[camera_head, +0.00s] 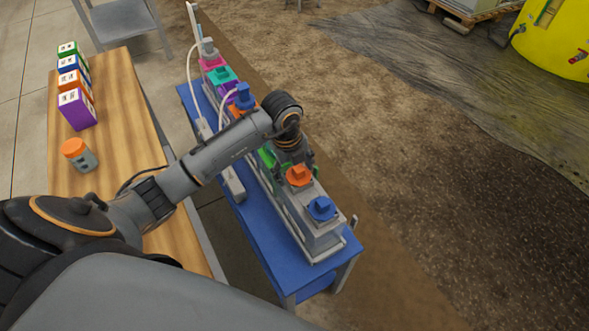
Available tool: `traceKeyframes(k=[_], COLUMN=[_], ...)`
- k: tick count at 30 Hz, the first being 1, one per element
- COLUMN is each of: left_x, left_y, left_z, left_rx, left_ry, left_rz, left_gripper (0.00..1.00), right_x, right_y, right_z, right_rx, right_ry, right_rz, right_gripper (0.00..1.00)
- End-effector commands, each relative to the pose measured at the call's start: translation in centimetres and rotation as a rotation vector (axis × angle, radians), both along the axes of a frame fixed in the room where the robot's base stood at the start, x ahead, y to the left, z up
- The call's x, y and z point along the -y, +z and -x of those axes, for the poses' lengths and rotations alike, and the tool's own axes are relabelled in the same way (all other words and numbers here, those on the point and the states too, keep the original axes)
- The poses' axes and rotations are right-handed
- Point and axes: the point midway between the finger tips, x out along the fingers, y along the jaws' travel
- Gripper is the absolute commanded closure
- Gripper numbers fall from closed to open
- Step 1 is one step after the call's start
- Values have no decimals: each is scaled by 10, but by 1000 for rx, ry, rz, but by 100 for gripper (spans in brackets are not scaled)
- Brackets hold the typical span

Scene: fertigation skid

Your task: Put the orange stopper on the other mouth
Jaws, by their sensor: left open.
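The orange stopper (299,175) sits on the near part of a row of mouths on the blue skid table, between a blue stopper (321,208) in front and a green part (267,156) behind. Another blue stopper (244,96) stands farther back, beside an orange patch partly hidden by my arm. My left gripper (291,160) is open and points down just behind the orange stopper, over the green part. I cannot tell whether it touches either. My left arm hides the middle of the row. My right gripper is not in view.
The blue table (338,253) has a pale hose and pink, teal and purple parts at its far end. A wooden bench (124,108) at left holds several coloured boxes (78,108) and an orange-lidded jar (79,155). Open ground lies to the right; a yellow tank (556,45) stands far right.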

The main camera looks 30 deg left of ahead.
Motion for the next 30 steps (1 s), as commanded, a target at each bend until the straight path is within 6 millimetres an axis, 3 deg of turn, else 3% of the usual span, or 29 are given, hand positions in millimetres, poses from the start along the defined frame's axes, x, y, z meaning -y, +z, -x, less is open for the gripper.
traceKeyframes(k=[5,15,21,30], left_x=[-1,-5,-8,-8], left_y=[10,78,108,119], left_z=[0,7,12,14], left_rx=[1,6,2,-1], left_ry=[0,-1,0,0], left_rz=[0,0,0,-1], left_gripper=[29,29,29,29], right_x=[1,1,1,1], right_y=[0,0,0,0], right_z=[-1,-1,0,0], right_rx=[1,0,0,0], right_ry=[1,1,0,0], right_rz=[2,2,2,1], right_gripper=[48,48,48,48])
